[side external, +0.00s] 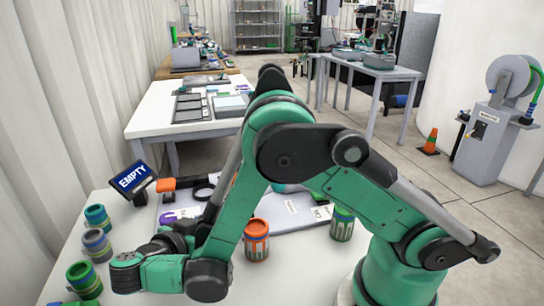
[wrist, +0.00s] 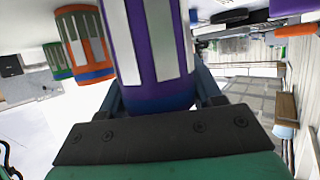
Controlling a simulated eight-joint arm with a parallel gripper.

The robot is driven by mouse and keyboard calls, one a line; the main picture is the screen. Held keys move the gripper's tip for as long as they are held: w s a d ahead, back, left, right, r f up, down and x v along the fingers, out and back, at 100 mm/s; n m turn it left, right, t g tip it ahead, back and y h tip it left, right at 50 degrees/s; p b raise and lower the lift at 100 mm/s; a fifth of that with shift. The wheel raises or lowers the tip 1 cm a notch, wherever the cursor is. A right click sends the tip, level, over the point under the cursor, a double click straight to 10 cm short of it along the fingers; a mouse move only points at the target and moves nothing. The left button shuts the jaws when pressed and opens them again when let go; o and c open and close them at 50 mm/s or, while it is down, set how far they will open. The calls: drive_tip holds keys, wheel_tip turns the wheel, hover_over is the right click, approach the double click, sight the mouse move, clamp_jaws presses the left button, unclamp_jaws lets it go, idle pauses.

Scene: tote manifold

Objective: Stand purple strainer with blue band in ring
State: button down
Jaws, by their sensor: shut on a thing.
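The purple strainer with white slots and a blue band (wrist: 150,50) fills the middle of the wrist view. My gripper (wrist: 162,100) is shut on it, with a dark finger on each side near the blue band. The strainer's far end runs out of the top of that view. In the side view my arm hides the gripper tips and most of the held strainer.
The grey tray (side external: 288,222) lies behind my arm. An "EMPTY" sign (side external: 134,179) stands at the table's back left.

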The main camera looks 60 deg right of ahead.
drive_tip(key=shift+f, duration=0.25)
drive_tip(key=shift+c, duration=0.4)
unclamp_jaws()
drive_tip(key=shift+r, duration=0.1)
